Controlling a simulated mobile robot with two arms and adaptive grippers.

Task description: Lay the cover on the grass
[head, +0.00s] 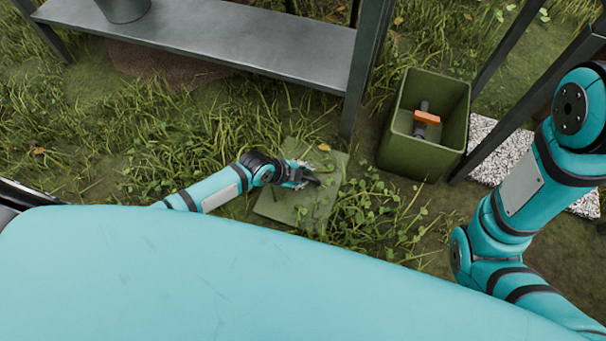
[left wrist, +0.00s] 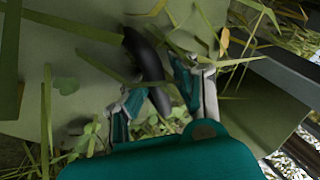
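The cover (head: 268,205) is a flat, square, green panel lying on the grass, partly hidden by leaves and my left gripper. It also fills much of the left wrist view (left wrist: 75,45), with a curved black handle (left wrist: 148,62) on it. My left gripper (head: 308,178) is low over the cover. In the left wrist view its fingers (left wrist: 160,100) stand apart on either side of the handle, with gaps showing. My right arm shows at the right in the head view, but its gripper does not show.
An open green box (head: 397,157) stands right of the cover, with an orange-handled thing (head: 426,117) inside. A grey metal bench (head: 230,40) with a bucket (head: 123,8) stands behind. Dark posts and a white pebbled patch (head: 500,150) lie right. Grass left of the cover is open.

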